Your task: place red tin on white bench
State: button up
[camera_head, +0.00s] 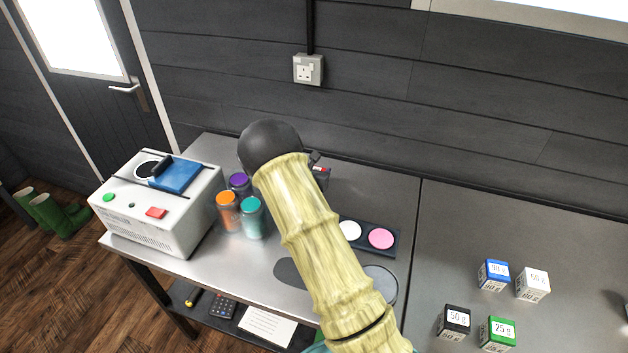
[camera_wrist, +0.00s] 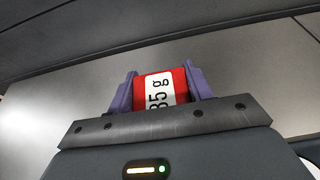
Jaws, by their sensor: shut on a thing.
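A red tin (camera_wrist: 150,80) with a white label, its figures partly cut off, is held between the two purple fingers of my gripper (camera_wrist: 162,74) in the wrist view. The fingers press on its left and right sides. In the head view my own arm hides most of the gripper. A small red patch beside a dark part shows just right of the arm, but I cannot tell if it is the tin. The surfaces in the head view are grey metal, and no bench there is clearly white.
The left grey bench (camera_head: 240,275) holds a white machine (camera_head: 165,225), an orange-lidded jar (camera_head: 228,212), a teal-lidded jar (camera_head: 251,220), a purple-lidded jar (camera_head: 239,183) and a dark tray (camera_head: 392,240) with round discs. Several small labelled boxes (camera_head: 493,275) stand on the right bench (camera_head: 470,220). The right bench's back is clear.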

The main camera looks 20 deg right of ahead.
jog(key=shift+f+p, duration=0.55)
jog(key=shift+f, duration=1.45)
jog(key=shift+f, duration=0.2)
jog(key=o, duration=1)
jog(key=shift+o, duration=0.2)
jog(key=shift+r, duration=0.15)
jog(key=b+v, duration=0.3)
jog(key=v, duration=0.9)
jog(key=shift+s, duration=0.1)
jog(key=shift+a, duration=0.1)
